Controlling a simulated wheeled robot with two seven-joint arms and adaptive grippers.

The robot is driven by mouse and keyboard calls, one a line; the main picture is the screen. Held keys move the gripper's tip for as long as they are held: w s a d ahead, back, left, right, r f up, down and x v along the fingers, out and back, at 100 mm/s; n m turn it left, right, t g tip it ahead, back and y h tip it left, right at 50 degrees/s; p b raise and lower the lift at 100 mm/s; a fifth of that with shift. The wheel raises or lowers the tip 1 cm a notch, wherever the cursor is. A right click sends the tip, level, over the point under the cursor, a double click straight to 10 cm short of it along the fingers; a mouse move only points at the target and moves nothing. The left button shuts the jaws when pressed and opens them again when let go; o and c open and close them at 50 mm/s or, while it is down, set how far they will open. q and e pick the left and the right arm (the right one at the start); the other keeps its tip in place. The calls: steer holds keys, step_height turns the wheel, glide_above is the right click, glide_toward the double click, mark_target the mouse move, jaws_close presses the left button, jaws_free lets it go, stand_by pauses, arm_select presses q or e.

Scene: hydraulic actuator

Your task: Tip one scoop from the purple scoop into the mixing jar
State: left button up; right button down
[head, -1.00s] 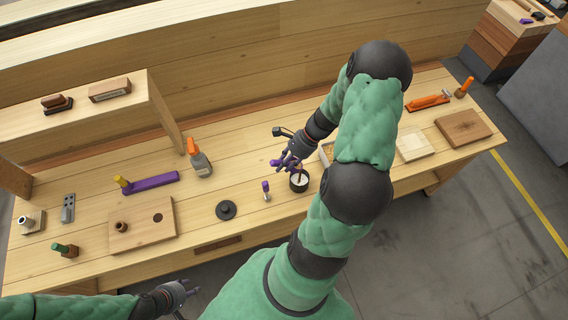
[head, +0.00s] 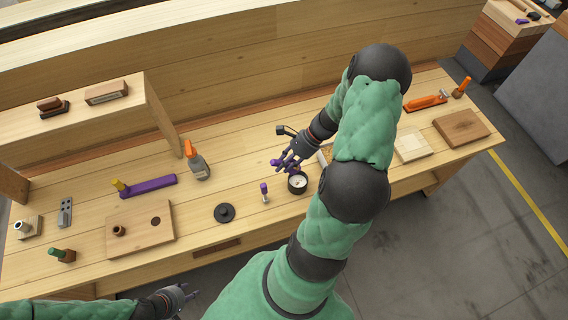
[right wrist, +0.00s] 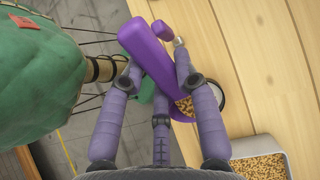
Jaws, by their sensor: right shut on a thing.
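My right gripper (right wrist: 160,85) is shut on the purple scoop (right wrist: 150,50). Brown pellets (right wrist: 184,106) show at the scoop's bowl end, partly hidden by a finger. In the head view the right gripper (head: 287,162) is just above and behind the dark mixing jar (head: 290,188), which has a pale inside. In the right wrist view part of a round pale rim, likely the jar's, shows beside the bowl; the rest is hidden. Any contact between scoop and jar cannot be told. My left gripper (head: 184,293) is empty, fingers apart, off the bench's front edge.
A tray of pellets (right wrist: 260,163) is beside the jar, mostly hidden by my arm in the head view. A small purple-topped tool (head: 264,190) and a black round lid (head: 224,212) are left of the jar.

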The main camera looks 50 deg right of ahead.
steer(key=shift+s+d+r+t+y+b, duration=0.2)
steer(key=shift+d+t+y, duration=0.15)
steer(key=shift+y, duration=0.25)
steer(key=shift+s+d+r+t+y+b, duration=0.15)
steer(key=shift+d+t+y+b, duration=0.15)
steer(key=shift+y, duration=0.3)
steer(key=shift+s+d+r+t+y+b, duration=0.15)
steer(key=shift+s+d+t+y, duration=0.15)
steer(key=shift+y, duration=0.3)
stand_by(1.5)
steer(key=shift+s+d+t+y+b, duration=0.2)
steer(key=shift+d+t+y+b, duration=0.2)
steer(key=shift+d+y, duration=0.25)
stand_by(0.6)
steer(key=shift+s+d+f+t+y+b, duration=0.1)
steer(key=shift+s+d+t+y+b, duration=0.15)
steer(key=shift+y+b, duration=0.25)
steer(key=shift+s+d+f+t+y+b, duration=0.1)
steer(key=shift+d+t+y+b, duration=0.1)
steer(key=shift+d+y+b, duration=0.25)
stand_by(0.8)
steer(key=shift+a+r, duration=0.1)
steer(key=shift+r, duration=0.05)
